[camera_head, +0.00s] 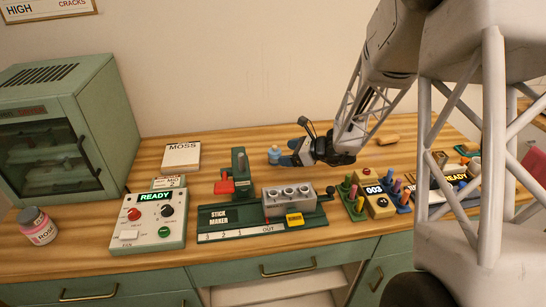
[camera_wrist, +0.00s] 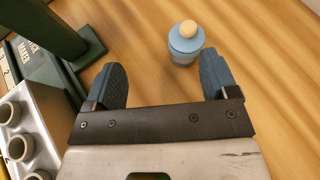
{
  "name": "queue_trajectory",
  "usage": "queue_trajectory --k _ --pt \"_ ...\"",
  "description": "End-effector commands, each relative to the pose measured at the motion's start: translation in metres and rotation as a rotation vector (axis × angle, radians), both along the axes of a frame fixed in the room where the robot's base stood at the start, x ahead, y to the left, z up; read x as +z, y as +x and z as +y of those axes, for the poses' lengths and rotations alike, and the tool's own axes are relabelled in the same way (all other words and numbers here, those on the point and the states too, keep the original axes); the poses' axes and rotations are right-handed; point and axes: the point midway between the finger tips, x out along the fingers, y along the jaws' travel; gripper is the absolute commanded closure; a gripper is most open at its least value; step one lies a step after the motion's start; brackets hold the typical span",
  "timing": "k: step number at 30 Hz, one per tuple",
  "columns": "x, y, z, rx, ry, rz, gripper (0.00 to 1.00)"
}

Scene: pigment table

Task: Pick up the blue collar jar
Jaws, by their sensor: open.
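The blue collar jar (camera_wrist: 184,50) stands upright on the wooden table, with a pale blue body and collar and a cream knob on top. In the head view the jar (camera_head: 274,154) is behind the stick maker, just left of my gripper (camera_head: 288,157). In the wrist view my gripper (camera_wrist: 162,82) is open, its two blue fingers spread wide. The jar is ahead of the fingertips, nearer the right finger, and nothing is between the fingers. In the head view the gripper is low over the table, and its fingers partly overlap each other.
The green stick maker (camera_head: 232,217) with its grey mould block (camera_head: 289,199) is in front of the jar. A green post with a red part (camera_head: 225,187) stands left of it. A pink jar (camera_head: 37,228) is far left. Bare table (camera_wrist: 270,50) lies right of the jar.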

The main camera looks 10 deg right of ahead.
Motion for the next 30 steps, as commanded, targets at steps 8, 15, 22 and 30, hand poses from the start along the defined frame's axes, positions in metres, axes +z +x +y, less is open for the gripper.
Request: queue_trajectory --k 8,15,22,30 --pt "-0.023 0.021 -0.016 -0.108 0.08 0.045 0.2" --pt "-0.024 0.022 -0.016 -0.112 0.082 0.047 0.2" --pt "-0.026 0.025 -0.012 -0.111 0.082 0.046 0.2" --pt "-0.033 0.036 0.001 -0.11 0.081 0.046 0.2"
